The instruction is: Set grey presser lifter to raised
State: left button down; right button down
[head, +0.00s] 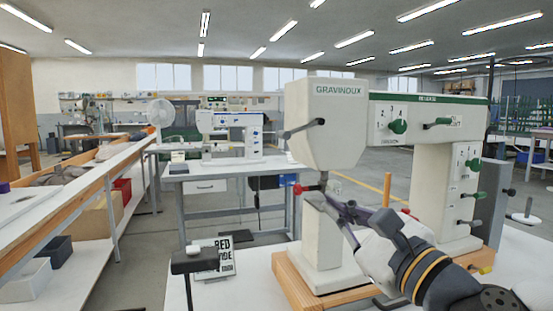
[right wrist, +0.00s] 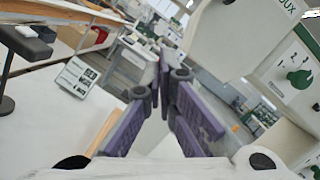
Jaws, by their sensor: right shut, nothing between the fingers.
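The white press marked GRAVINOUX (head: 340,89) stands on a wooden base at the right in the head view. A grey lever with a dark end (head: 302,129), which looks like the presser lifter, sticks out from its head and slants down to the left. A red-knobbed lever (head: 298,189) sits lower, near the press column. My right gripper (head: 336,208) is in front of the column, below the grey lever and apart from it. Its purple fingers, also in the right wrist view (right wrist: 163,78), are shut and empty. My left gripper is out of view.
A dark pad on a post (head: 195,261) and a printed sign (head: 221,257) stand on the white table to the left. A second machine (head: 229,123) stands on a bench behind.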

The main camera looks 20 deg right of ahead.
aim_at(301, 129)
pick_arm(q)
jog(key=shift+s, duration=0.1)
pick_arm(e)
jog(key=shift+s+d+r+m+t, duration=0.1)
jog(key=shift+d+r+m+t, duration=0.25)
jog(key=shift+r, duration=0.5)
